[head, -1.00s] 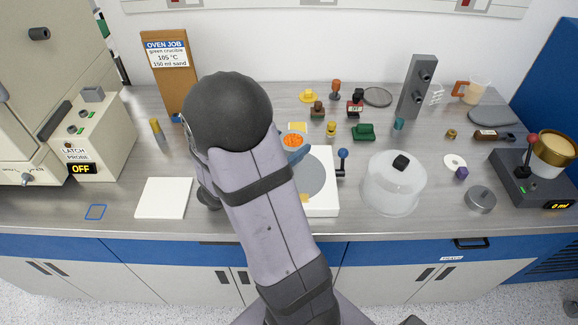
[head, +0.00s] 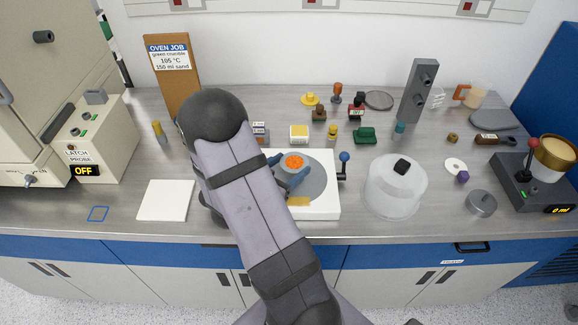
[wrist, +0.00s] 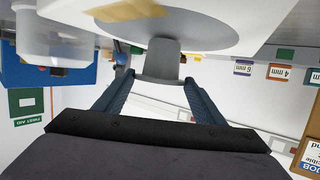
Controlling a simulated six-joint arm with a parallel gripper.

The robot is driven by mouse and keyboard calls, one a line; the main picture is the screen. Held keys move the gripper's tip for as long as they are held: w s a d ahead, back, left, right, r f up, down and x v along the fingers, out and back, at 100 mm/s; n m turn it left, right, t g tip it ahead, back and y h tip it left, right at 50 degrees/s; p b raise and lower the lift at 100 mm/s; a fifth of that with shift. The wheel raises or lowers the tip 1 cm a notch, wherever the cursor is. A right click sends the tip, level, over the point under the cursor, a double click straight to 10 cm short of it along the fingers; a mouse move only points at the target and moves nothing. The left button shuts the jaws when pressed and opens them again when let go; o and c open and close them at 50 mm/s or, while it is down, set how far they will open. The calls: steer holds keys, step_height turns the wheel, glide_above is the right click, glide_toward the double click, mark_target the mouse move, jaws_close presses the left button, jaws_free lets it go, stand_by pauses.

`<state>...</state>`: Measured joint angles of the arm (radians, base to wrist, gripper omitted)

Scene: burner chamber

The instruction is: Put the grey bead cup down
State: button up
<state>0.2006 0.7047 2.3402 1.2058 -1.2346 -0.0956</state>
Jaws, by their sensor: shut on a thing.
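The grey bead cup, filled with orange beads (head: 293,161), is over the round grey disc (head: 316,181) of the white square unit (head: 322,212). My gripper (head: 288,173) is shut on the cup, with its blue fingers around it. In the wrist view the cup's grey body (wrist: 160,60) sits between the two fingers, against the disc (wrist: 215,38) in the picture. I cannot tell for sure whether its base touches the disc. My arm hides the left part of the white unit.
A blue-knobbed lever (head: 344,157) stands at the unit's right side, and a clear dome cover (head: 394,190) beyond it.

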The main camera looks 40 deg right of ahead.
steer(key=shift+f, duration=0.2)
steer(key=shift+f, duration=0.15)
steer(key=o, duration=1.1)
steer(key=shift+r, duration=0.3)
steer(key=shift+a, duration=0.25)
steer(key=b+v, duration=0.2)
steer(key=v, duration=0.9)
steer(key=shift+s+a+r+b, duration=0.15)
steer(key=shift+a+b, duration=0.1)
steer(key=shift+b, duration=0.15)
